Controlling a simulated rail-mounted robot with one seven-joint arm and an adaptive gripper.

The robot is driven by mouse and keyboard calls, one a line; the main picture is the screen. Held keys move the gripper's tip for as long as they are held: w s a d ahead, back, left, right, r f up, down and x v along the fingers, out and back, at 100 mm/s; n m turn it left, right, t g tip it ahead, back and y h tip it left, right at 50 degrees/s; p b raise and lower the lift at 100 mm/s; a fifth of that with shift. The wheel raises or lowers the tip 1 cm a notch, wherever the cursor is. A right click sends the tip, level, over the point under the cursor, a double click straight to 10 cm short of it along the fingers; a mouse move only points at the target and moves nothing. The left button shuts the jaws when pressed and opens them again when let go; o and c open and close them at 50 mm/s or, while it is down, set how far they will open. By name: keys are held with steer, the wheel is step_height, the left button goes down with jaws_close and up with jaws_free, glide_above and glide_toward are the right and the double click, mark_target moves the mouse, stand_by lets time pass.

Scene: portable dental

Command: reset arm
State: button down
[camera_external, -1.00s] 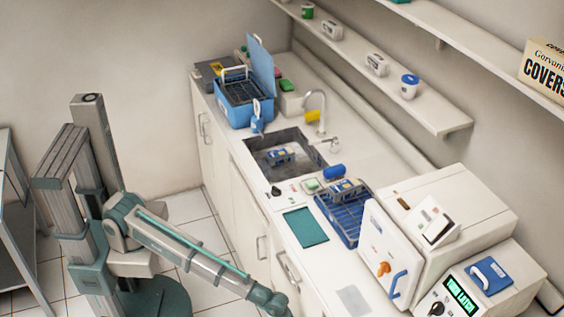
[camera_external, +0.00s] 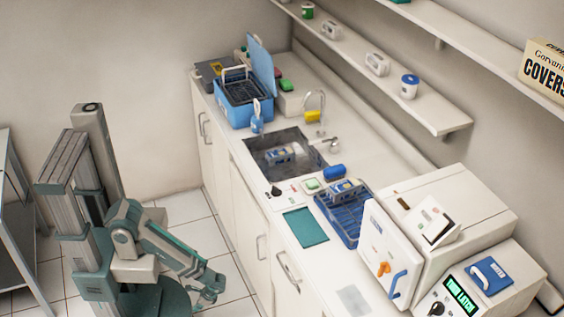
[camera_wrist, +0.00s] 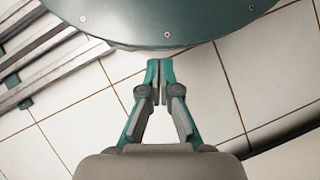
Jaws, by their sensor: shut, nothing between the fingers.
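My gripper (camera_wrist: 155,68) points down in the wrist view, with its two teal and grey fingers together and nothing between them. Beyond the fingertips are pale floor tiles and the dark teal round edge of my own base. In the external view, my arm is folded down close to my column, left of the counter, and its end (camera_external: 208,294) hangs low over the floor. The arm touches nothing on the counter.
The white counter (camera_external: 230,170) runs along the wall with a sink (camera_external: 262,147), a blue container (camera_external: 243,112), a blue rack (camera_external: 350,225) and a white machine with a door (camera_external: 385,240). A metal table (camera_external: 12,245) stands at the far left. Floor is clear between arm and counter.

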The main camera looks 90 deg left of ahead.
steer(key=s+a+g, duration=0.1)
steer(key=s, duration=0.3)
step_height(320, 180, up, 15)
steer(key=p, duration=1.5)
steer(key=shift+w, duration=0.2)
steer(key=shift+f, duration=0.1)
